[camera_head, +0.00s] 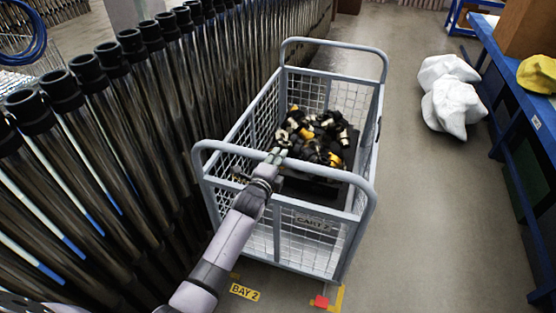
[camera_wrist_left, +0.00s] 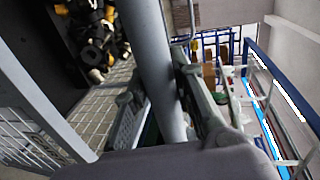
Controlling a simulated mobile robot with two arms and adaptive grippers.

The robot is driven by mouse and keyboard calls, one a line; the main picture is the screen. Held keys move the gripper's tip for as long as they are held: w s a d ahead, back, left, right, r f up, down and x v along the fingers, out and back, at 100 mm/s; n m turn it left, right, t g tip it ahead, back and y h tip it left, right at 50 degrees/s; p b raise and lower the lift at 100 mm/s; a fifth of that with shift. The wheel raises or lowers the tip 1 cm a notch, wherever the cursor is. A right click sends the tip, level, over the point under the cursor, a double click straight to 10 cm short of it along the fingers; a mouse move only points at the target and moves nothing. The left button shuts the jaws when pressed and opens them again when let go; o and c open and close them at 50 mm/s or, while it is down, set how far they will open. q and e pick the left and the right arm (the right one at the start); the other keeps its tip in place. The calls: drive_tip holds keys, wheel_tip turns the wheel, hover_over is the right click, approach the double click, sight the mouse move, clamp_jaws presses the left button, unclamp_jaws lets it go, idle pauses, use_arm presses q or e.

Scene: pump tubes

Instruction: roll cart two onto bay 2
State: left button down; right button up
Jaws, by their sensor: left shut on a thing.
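Cart two (camera_head: 362,205) is a grey mesh-sided cart with a "CART 2" plate on its near end. It stands upright on the floor beside the row of tubes. My left gripper (camera_head: 277,156) is shut on the top rail of its near end handle. In the left wrist view the grey bar (camera_wrist_left: 150,60) passes between my fingers. The yellow "BAY 2" label (camera_head: 244,292) lies on the floor just in front of the cart's near end, with a yellow corner mark (camera_head: 339,297) near its front right corner. The cart hides the rest of the bay. My right gripper is not in view.
Several black and yellow fittings (camera_head: 318,135) lie in the cart. Tall metal tubes (camera_head: 110,130) line the left side closely. White sacks (camera_head: 452,102) lie on the floor at right, by a blue bench (camera_head: 515,85).

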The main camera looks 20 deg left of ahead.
use_arm(q)
drive_tip(key=shift+s+p, duration=0.3)
drive_tip(key=shift+p, duration=0.1)
drive_tip(key=shift+s+f+p, duration=0.3)
drive_tip(key=shift+s+f, duration=0.05)
drive_tip(key=shift+s, duration=0.05)
drive_tip(key=shift+s+r, duration=0.25)
drive_tip(key=shift+s, duration=0.2)
drive_tip(key=c, duration=1.8)
unclamp_jaws()
drive_tip(key=shift+s+a+r, duration=0.1)
drive_tip(key=o, duration=0.5)
drive_tip(key=shift+w, duration=0.4)
drive_tip(key=shift+c, duration=0.2)
drive_tip(key=shift+s, duration=0.1)
drive_tip(key=s+r, duration=0.2)
drive_tip(key=s, duration=1)
drive_tip(key=shift+a+r, duration=0.15)
